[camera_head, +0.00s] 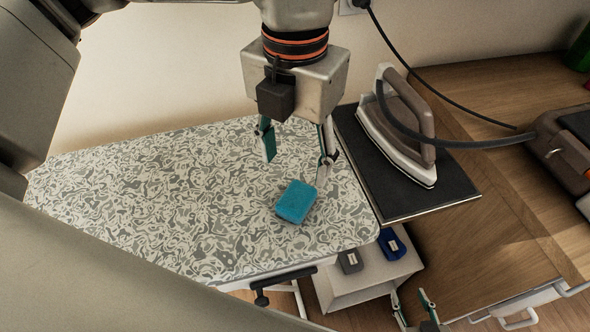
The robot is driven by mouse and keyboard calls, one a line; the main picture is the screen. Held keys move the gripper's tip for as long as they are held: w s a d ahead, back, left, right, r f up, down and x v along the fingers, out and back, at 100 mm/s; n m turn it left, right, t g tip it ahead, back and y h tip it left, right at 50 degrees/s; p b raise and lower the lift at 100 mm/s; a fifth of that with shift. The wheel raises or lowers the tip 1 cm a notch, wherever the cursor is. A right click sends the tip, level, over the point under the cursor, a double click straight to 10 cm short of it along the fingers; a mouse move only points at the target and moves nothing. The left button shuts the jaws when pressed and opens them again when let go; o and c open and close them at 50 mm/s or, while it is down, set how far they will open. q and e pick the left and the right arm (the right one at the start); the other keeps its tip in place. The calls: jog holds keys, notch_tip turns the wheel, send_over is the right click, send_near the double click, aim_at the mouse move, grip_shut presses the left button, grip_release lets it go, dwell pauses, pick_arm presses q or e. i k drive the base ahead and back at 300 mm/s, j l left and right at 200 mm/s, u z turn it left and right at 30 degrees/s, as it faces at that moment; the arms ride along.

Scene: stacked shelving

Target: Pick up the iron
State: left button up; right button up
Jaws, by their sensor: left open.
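The iron (393,143), brown and cream with a looped handle, rests on a dark flat pad (426,195) right of the patterned ironing board (140,205). Its cord runs right from the handle. My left gripper (296,160) hangs over the board, open and empty, left of and apart from the iron. My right gripper (414,300) shows only partly at the bottom edge, well below the iron, its two fingertips apart with nothing seen between them.
A blue sponge (296,201) lies on the board just below my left gripper. A white box (365,276) with dark and blue items stands under the board's right end. A brown appliance (563,145) sits on the wooden surface (485,85) at right. The board's left part is clear.

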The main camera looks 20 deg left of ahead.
aim_at(415, 160)
jog(key=k+l, duration=0.85)
